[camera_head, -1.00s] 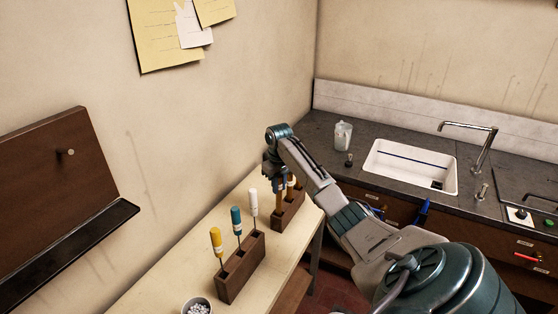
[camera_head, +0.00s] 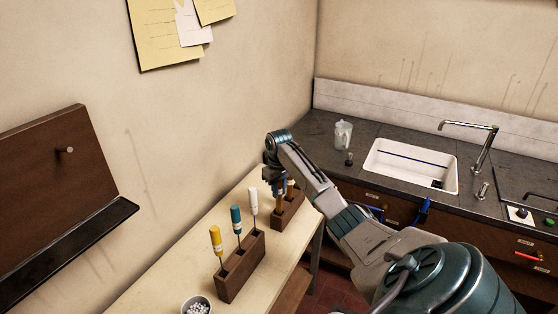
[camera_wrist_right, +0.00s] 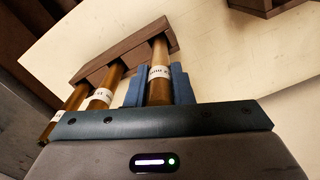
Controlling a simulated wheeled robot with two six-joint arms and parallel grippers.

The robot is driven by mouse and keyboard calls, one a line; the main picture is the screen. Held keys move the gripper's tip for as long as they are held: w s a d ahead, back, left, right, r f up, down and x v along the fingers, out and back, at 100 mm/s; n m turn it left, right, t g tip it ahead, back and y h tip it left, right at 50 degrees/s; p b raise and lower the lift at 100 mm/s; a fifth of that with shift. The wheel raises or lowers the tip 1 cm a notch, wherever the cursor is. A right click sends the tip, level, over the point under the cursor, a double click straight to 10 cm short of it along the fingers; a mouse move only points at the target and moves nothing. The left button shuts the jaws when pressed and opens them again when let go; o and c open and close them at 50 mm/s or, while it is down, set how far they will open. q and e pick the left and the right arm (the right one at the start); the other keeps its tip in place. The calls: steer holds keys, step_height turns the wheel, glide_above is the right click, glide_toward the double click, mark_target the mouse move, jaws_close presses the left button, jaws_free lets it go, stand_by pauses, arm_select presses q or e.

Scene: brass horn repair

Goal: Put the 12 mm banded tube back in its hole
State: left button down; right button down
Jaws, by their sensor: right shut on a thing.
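My right gripper (camera_wrist_right: 158,88) is shut on a brass tube with a white printed band (camera_wrist_right: 159,72); the print is too small to read surely. The tube's far end meets the dark wooden block (camera_wrist_right: 125,52); I cannot tell how deep it sits in its hole. Two other banded brass tubes (camera_wrist_right: 114,80) (camera_wrist_right: 72,100) stand in the same block, to the left in the wrist view. In the head view my right gripper (camera_head: 277,184) is over the far block (camera_head: 290,212), and its wrist partly hides the tubes. My left gripper is not in view.
A nearer block (camera_head: 240,272) holds yellow, blue and white-handled tools on the pale bench (camera_head: 165,272). A bowl of white pellets (camera_head: 196,307) stands at the front. The sink counter (camera_head: 330,128) lies beyond on the right. Bare bench lies left of the blocks.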

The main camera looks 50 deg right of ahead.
steer(key=shift+f, duration=0.9)
steer(key=c, duration=1.2)
jaws_free()
steer(key=shift+r, duration=0.15)
step_height(320, 180, up, 11)
steer(key=b, duration=0.3)
steer(key=shift+f, duration=0.2)
